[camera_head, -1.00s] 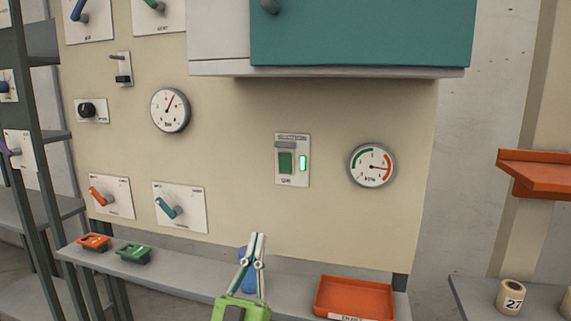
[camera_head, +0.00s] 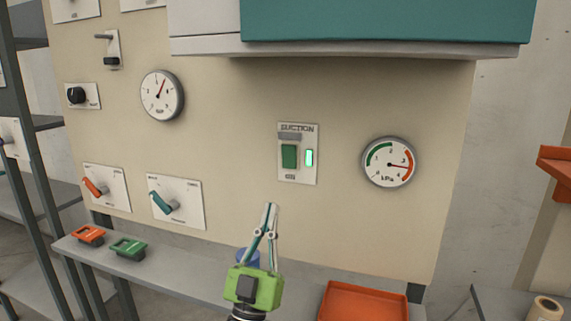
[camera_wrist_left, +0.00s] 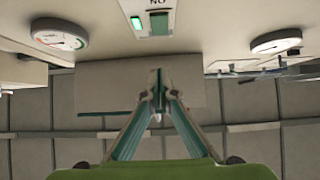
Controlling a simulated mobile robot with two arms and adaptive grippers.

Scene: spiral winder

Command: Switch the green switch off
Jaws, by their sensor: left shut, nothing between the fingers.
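The green switch (camera_head: 289,156) sits on a white plate labelled "SUCTION" on the beige panel, with a lit green lamp (camera_head: 309,158) to its right. My left gripper (camera_head: 271,206) is shut and empty. Its fingertips point up, below the switch plate in the head view and apart from it. In the left wrist view the closed fingertips (camera_wrist_left: 157,77) are in the middle, below the switch. My right gripper is not in view.
A kPa gauge (camera_head: 389,162) is right of the switch, and another gauge (camera_head: 162,95) is at upper left. A teal cabinet (camera_head: 390,22) overhangs above. A grey shelf (camera_head: 190,276) below holds an orange tray (camera_head: 362,302). The panel around the switch is clear.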

